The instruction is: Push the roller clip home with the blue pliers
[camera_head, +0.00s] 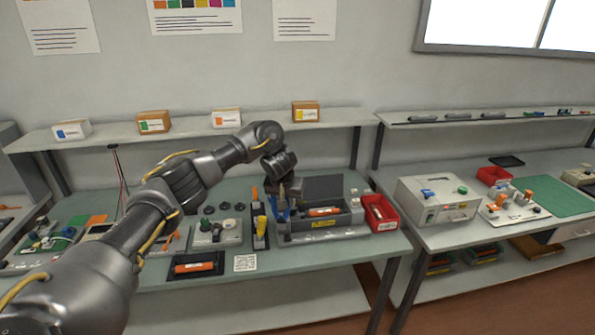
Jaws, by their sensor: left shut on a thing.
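My left gripper (281,197) points down over the left end of a grey fixture (322,235) on the bench. It is shut on the blue pliers (282,211), of which only a small blue part shows; their jaws are hard to make out. A dark cartridge with an orange label (323,212) lies in the fixture. The roller clip is too small to tell at this distance. I cannot tell whether the pliers touch the fixture or cartridge. My right gripper is not in view.
A red bin (380,213) stands right of the fixture. A yellow-and-black tool (260,229) and a grey block with knobs (215,235) stand left of it. A black tray (175,273) with an orange-labelled cartridge and a code card (246,263) lie in front. A shelf (190,129) runs behind.

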